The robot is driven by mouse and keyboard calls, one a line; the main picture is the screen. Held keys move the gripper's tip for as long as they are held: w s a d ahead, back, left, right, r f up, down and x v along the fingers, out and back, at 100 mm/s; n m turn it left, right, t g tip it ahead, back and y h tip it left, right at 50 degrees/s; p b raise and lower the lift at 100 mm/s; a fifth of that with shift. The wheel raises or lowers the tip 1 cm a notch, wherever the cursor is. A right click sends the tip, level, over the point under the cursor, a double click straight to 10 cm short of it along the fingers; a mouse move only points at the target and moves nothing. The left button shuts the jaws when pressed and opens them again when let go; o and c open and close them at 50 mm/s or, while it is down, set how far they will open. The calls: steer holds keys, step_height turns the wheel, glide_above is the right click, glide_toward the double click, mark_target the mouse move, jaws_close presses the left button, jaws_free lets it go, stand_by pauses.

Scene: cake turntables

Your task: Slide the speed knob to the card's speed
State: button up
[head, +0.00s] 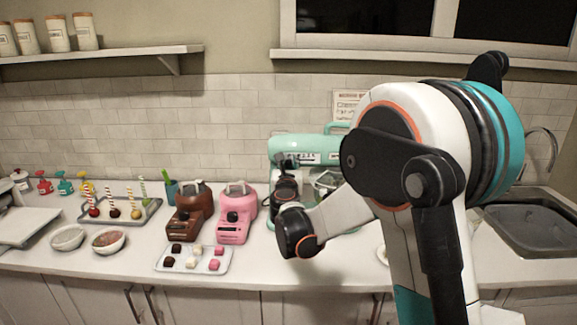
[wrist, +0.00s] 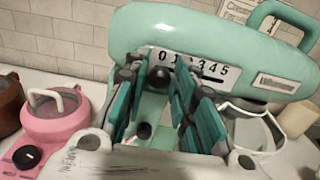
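The mint-green stand mixer (head: 300,147) stands at the back of the counter; its head (wrist: 215,35) fills the top of the wrist view. A white plate with digits 0 to 5 (wrist: 190,64) is on its side, above a dark slot. A dark round speed knob (wrist: 158,77) appears near the 0 end, partly hidden by my fingers. My gripper (wrist: 166,90) is open, with its teal-and-black fingers either side of the knob in the picture; contact is unclear. In the head view my gripper (head: 286,165) is in front of the mixer. A card (head: 347,104) hangs behind; its text is unreadable.
A pink machine (head: 234,215) and a brown machine (head: 191,212) stand left of the mixer, behind a tray of small sweets (head: 193,266). A white mixer bowl (wrist: 250,130) is right of my fingers. A sink (head: 535,222) is at far right.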

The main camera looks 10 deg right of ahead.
jaws_close()
steer(key=shift+s+d, duration=0.2)
steer(key=shift+d, duration=0.55)
steer(key=o, duration=0.7)
jaws_free()
steer(key=shift+a, duration=0.1)
steer(key=shift+c, duration=0.2)
steer(key=v, duration=1.2)
